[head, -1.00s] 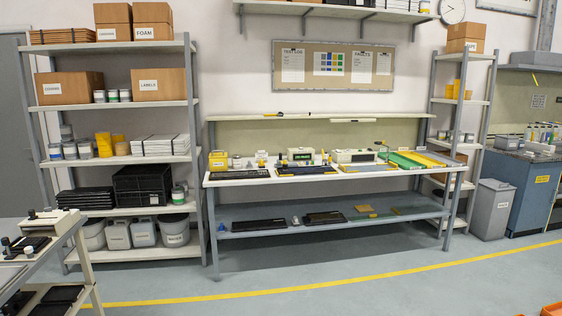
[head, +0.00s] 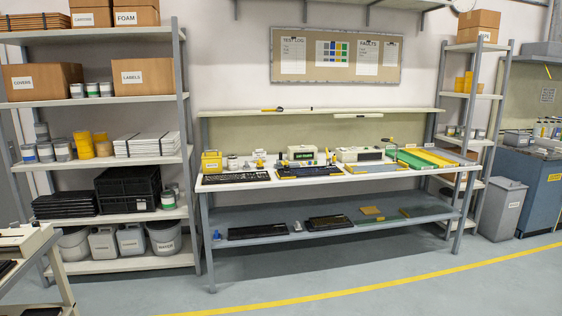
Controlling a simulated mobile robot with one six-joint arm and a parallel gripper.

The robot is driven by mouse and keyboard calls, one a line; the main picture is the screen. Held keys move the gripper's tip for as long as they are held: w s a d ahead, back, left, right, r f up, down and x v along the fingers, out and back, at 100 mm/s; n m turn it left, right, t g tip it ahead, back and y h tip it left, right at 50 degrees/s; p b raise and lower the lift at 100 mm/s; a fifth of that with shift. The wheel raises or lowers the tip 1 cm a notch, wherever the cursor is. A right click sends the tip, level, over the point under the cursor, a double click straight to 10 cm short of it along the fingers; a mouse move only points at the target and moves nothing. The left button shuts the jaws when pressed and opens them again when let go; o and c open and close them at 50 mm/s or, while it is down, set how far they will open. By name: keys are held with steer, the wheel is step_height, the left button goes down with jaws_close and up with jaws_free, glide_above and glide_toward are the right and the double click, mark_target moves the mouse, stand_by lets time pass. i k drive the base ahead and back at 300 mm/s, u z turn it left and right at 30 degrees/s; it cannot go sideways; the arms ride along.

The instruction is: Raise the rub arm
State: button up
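I cannot single out the rub arm at this distance. On the white workbench (head: 215,187) stand a small device with a green display (head: 301,154) and a pale box-shaped device with a dark front (head: 359,154). Small black and yellow parts (head: 259,155) sit to the left of the green-display device. A thin part with a yellow tip (head: 389,142) rises right of the pale device. A dark keyboard (head: 236,177) lies at the bench's front left, and another on a yellow-edged base (head: 301,172) lies to its right. My gripper is in no view.
A shelf rack (head: 182,100) with boxes and tubs stands left of the bench. Another rack (head: 473,110) and a grey bin (head: 502,208) stand right. A partly cut-off table (head: 60,280) is at lower left. The floor before the bench (head: 330,265) is clear.

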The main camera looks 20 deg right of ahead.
mark_target(286, 164)
steer(key=u, duration=0.15)
steer(key=i, duration=1.55)
steer(key=u, duration=0.15)
steer(key=i, duration=1.7)
steer(key=u, duration=0.15)
